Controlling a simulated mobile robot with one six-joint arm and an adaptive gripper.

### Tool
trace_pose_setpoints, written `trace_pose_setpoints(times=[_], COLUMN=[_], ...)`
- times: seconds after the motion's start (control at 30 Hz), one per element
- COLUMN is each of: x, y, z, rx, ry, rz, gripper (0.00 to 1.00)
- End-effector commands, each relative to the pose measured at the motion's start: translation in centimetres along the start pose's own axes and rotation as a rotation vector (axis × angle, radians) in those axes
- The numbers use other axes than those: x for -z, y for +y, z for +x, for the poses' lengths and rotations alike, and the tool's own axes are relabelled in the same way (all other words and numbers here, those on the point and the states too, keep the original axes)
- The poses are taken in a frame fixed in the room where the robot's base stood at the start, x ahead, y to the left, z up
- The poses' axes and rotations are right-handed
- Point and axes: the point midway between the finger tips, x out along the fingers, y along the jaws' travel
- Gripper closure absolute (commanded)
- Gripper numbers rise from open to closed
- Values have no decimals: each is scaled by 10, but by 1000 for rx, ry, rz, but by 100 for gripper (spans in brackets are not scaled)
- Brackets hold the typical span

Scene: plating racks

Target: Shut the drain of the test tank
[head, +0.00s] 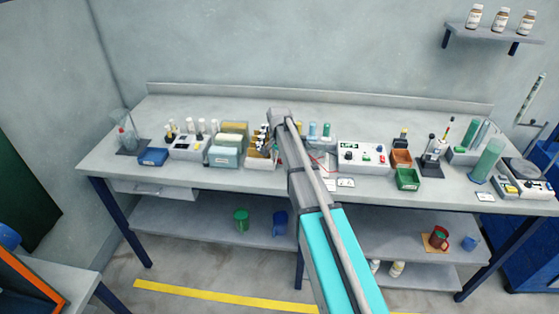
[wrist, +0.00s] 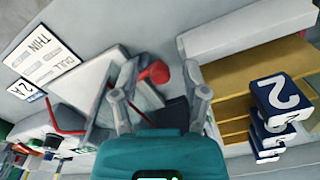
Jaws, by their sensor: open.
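A red rounded handle (wrist: 153,73), which looks like a drain valve lever, shows in the wrist view. It lies between the fingers of my open gripper (wrist: 159,82), a little nearer the left finger; I cannot tell if either finger touches it. Behind it is a pale grey, box-like body (wrist: 92,75), perhaps the test tank, partly hidden by the gripper. In the head view my arm covers this spot at the middle of the bench, so the tank and the gripper's fingers cannot be made out there.
Close right in the wrist view are a yellow-brown rack (wrist: 235,100) and dark blue blocks (wrist: 275,95) marked 2. Cards reading THIN and DULL (wrist: 38,52) lie left. On the bench, a control box (head: 362,157) and an orange bin (head: 401,158) stand right of my arm.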

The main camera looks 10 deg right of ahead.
Motion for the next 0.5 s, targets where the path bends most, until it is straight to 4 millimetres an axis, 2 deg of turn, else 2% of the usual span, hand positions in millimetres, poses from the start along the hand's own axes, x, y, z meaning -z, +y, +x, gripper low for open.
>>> trace_pose_setpoints(times=[0.17,0.2,0.5], x=[0,0,0], y=[0,0,0], z=[0,0,0], rx=[0,0,0], ry=[0,0,0], rz=[0,0,0], gripper=[41,45,100])
